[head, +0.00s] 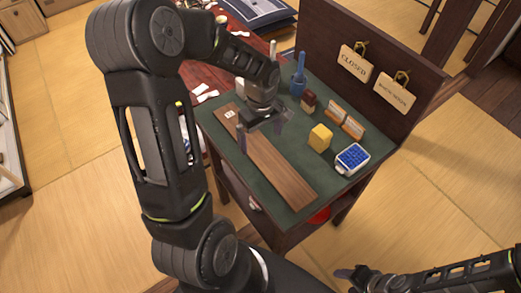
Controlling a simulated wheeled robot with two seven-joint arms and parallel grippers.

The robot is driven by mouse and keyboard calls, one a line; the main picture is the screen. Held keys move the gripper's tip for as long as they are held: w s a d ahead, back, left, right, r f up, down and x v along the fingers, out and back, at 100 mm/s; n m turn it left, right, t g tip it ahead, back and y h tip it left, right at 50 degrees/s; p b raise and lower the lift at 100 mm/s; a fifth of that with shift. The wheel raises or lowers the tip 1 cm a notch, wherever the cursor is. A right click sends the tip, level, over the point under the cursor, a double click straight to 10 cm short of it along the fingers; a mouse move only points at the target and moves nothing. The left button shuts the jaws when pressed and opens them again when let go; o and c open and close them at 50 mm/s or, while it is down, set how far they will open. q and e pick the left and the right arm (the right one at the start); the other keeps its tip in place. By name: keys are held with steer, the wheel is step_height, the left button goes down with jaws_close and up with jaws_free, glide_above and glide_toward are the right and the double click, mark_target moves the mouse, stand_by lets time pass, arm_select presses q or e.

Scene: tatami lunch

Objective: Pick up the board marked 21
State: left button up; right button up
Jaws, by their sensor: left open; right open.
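The board marked 21 is a long brown wooden board (282,174) lying flat on the green table top (222,146). A small white label shows near its far left end; the print on it is too small to read surely. My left gripper (260,137) is open above the board's far half, its fingers apart on either side of the board's width. I cannot tell how far above the board the fingertips are. My arm hides part of the table's left side. My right gripper (350,277) is open and empty at the bottom right, away from the table.
A yellow block (320,138) and a blue-topped white container (352,158) stand right of the board. A blue brush-like object (298,76), a dark red block (308,102) and small wooden stands (345,121) are behind.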

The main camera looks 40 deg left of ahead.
mark_target(260, 150)
arm_select(q)
steer(key=shift+f, duration=0.15)
step_height(260, 150, down, 5)
steer(key=shift+a+p, duration=0.15)
steer(key=shift+p, duration=0.55)
steer(key=c, duration=1.9)
step_height(260, 150, up, 10)
steer(key=b, duration=0.1)
